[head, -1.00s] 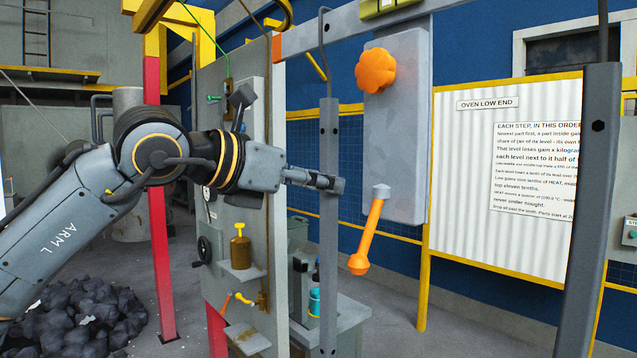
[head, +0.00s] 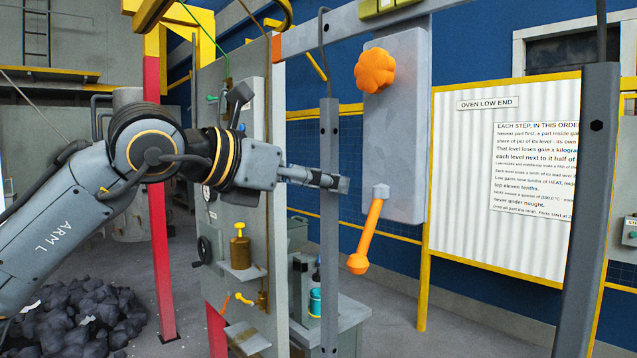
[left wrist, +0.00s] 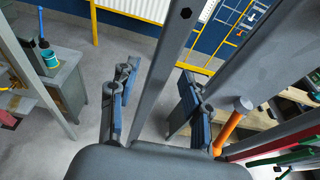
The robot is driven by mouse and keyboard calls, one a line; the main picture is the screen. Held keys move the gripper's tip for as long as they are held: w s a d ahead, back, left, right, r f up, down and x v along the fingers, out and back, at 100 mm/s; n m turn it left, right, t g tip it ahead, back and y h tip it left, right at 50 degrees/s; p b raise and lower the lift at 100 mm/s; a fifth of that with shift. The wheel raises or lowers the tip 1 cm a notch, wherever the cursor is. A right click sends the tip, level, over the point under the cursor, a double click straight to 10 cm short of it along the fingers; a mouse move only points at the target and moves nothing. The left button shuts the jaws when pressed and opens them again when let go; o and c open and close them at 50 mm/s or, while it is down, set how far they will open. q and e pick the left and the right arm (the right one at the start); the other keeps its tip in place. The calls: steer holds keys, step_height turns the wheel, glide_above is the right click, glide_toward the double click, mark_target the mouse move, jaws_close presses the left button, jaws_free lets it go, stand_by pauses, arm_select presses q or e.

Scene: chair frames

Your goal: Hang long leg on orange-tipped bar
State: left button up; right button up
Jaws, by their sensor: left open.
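The long leg (head: 329,240) is a grey upright bar with holes and a thin wire hook (head: 321,40) at its top. The hook crosses the grey bar with the orange tip (head: 278,47) and appears to hang over it, right of the tip. The leg is upright. My left gripper (head: 335,182) is at the leg's upper half. In the left wrist view my left gripper (left wrist: 157,100) is open, with one finger on each side of the leg (left wrist: 168,60) and gaps visible. My right gripper is not in view.
An orange knob (head: 375,71) and an orange-handled lever (head: 367,235) are on a grey panel right of the leg. Another dark leg (head: 592,200) stands at right. A grey panel with valves (head: 240,250) is close under my left wrist.

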arm_select(q)
steer(key=b+v, duration=0.2)
steer(key=v, duration=0.5)
steer(key=shift+s+a, duration=0.2)
steer(key=shift+a, duration=0.05)
steer(key=shift+w, duration=0.1)
stand_by(0.8)
